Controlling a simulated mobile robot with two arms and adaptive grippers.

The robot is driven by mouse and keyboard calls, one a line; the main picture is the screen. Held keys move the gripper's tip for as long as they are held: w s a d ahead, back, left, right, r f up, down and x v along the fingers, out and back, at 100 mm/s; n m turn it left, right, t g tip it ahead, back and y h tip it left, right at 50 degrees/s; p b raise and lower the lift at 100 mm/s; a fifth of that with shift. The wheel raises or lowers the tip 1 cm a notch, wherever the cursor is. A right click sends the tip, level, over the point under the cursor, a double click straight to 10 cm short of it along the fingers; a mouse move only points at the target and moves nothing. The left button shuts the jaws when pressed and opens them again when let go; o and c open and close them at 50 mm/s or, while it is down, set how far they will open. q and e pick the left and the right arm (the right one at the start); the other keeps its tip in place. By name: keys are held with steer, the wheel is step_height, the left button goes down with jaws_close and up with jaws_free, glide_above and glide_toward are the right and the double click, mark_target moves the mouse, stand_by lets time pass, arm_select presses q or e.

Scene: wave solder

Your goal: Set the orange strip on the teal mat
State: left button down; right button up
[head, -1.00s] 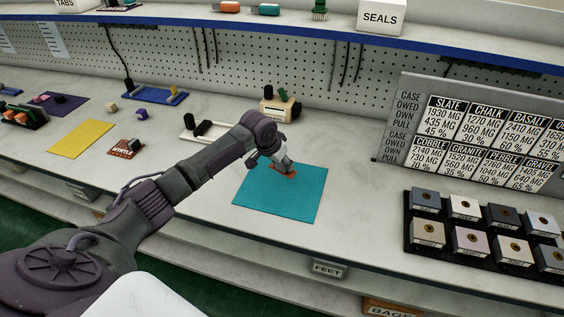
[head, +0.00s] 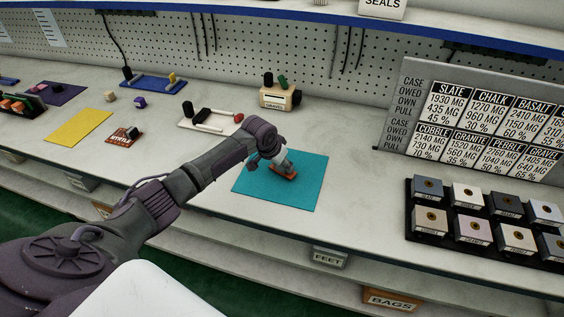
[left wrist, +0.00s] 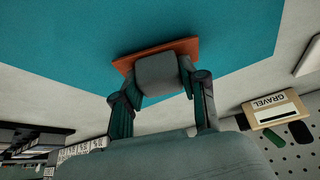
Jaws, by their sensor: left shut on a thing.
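The teal mat (head: 270,195) lies flat on the bench in the middle of the head view, and it fills the upper part of the left wrist view (left wrist: 60,30). My left gripper (head: 283,168) is over the mat, pointing down, its fingers shut on the orange strip (head: 287,176). In the left wrist view the strip (left wrist: 187,45) sticks out beyond the fingertips (left wrist: 157,72), with teal behind it. The strip is at or just above the mat's surface; I cannot tell whether it touches. My right gripper is not in view.
A beige box marked GRAVEL (head: 279,98) and a white tray (head: 210,122) stand behind the mat. A yellow mat (head: 78,129) lies to the left. A black rack of labelled blocks (head: 420,238) and a sign (head: 470,115) stand to the right. The bench in front of the mat is clear.

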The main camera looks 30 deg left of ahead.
arm_select(q)
steer(key=shift+f, duration=0.45)
stand_by(0.5)
steer(key=c, duration=0.5)
jaws_free()
steer(key=shift+c, duration=0.2)
steer(key=v, duration=1.2)
